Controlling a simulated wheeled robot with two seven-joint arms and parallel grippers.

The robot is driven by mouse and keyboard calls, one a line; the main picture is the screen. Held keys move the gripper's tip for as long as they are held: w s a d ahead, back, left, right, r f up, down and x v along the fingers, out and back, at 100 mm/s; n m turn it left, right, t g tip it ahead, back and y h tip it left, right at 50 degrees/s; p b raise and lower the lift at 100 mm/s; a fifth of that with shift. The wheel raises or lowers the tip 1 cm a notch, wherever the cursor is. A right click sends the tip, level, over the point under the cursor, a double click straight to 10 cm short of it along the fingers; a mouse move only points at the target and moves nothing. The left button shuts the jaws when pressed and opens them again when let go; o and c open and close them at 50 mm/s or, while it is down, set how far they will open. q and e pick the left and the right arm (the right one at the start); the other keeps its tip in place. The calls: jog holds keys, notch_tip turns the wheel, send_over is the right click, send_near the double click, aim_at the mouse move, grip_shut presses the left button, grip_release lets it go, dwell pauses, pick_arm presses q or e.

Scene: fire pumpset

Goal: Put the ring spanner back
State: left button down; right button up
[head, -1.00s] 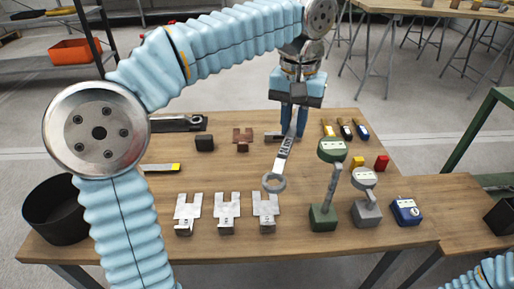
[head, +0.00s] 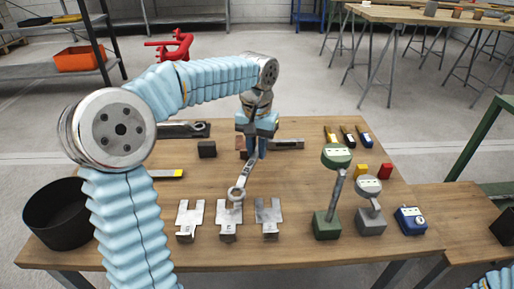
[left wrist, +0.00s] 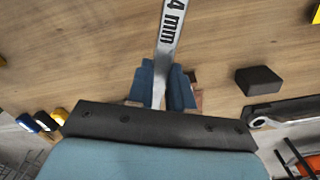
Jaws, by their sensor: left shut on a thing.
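The ring spanner (head: 236,193) is a silver bar with a ring end. It slants down from my left gripper (head: 253,152), with the ring towards the front of the table. My left gripper is shut on its far end. In the left wrist view the spanner's shank (left wrist: 171,32) shows the marking "4 mm", with its leading part cut off. The ring overlaps the top of the middle forked metal holder (head: 228,227); I cannot tell whether they touch. Similar holders stand left (head: 188,217) and right (head: 268,216). My right gripper is not in view.
Green (head: 327,226) and grey (head: 370,218) stands and a blue box (head: 410,220) are right of the holders. A black bin (head: 62,215) is at the left. A dark block (head: 207,149) and a lying tool (head: 287,144) are near the gripper.

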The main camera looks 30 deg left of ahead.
aim_at(257, 151)
pick_arm(q)
jog(key=shift+f, duration=0.4)
jog(key=c, duration=1)
grip_release()
notch_tip(257, 151, up, 13)
jog(key=shift+p, duration=1.05)
